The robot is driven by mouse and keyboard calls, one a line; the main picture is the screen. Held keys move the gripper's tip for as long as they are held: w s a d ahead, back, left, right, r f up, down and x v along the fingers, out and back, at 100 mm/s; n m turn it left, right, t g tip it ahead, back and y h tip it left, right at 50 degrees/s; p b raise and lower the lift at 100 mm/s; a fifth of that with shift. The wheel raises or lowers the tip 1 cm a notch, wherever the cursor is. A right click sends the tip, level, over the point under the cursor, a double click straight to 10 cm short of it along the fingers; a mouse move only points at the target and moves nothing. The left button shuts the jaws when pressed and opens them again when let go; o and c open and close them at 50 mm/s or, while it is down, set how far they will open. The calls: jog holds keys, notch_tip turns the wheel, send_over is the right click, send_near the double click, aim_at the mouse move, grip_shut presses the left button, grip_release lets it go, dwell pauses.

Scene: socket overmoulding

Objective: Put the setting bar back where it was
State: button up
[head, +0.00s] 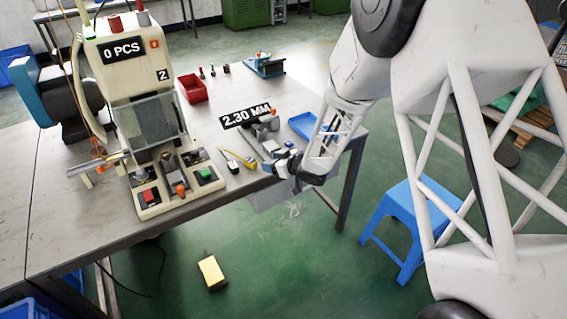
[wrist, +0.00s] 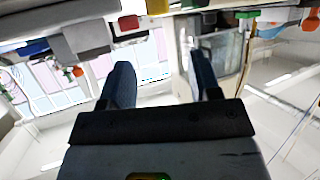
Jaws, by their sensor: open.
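My gripper (head: 283,165) is at the front edge of the bench, beside the measuring fixture. In the wrist view its two dark blue fingers (wrist: 160,62) stand apart with nothing between them. The fixture (head: 262,140) is a grey device under a "2.30 MM" display (head: 246,116). I cannot pick out the setting bar with certainty; small grey and dark parts lie close to the gripper and are partly covered by it. A yellow tool (head: 243,160) and a small dark-and-white piece (head: 232,166) lie left of the gripper.
A blue tray (head: 304,126) lies right of the fixture, near my arm. The moulding machine (head: 140,110) with its red and green buttons stands to the left. A red bin (head: 193,88) and a blue fixture (head: 265,66) are farther back. The bench between them is mostly clear.

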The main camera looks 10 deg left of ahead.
jog(key=d+r+m+t+h, duration=0.45)
jog(key=d+r+h, duration=0.35)
jog(key=d+r, duration=1)
jog(key=s+d+r+m+g+h, duration=0.1)
jog(key=s+d+r+m+h, duration=0.1)
jog(key=s+d+r, duration=0.4)
jog(key=s+d+r+m+h, duration=0.1)
jog(key=s+d+m+h, duration=0.15)
jog(key=s+d, duration=0.45)
jog(key=s+d+r+m+g, duration=0.1)
jog(key=s+d+g, duration=0.1)
jog(key=s, duration=0.6)
jog(key=s+d+r+m+g, duration=0.2)
jog(key=s+d, duration=0.2)
jog(key=s, duration=0.5)
jog(key=s+d+r+m+g, duration=0.1)
jog(key=s+d+g, duration=0.1)
jog(key=s, duration=0.6)
jog(key=shift+s+d+r+m, duration=0.3)
jog(key=shift+d+r+m, duration=0.1)
jog(key=shift+d, duration=0.25)
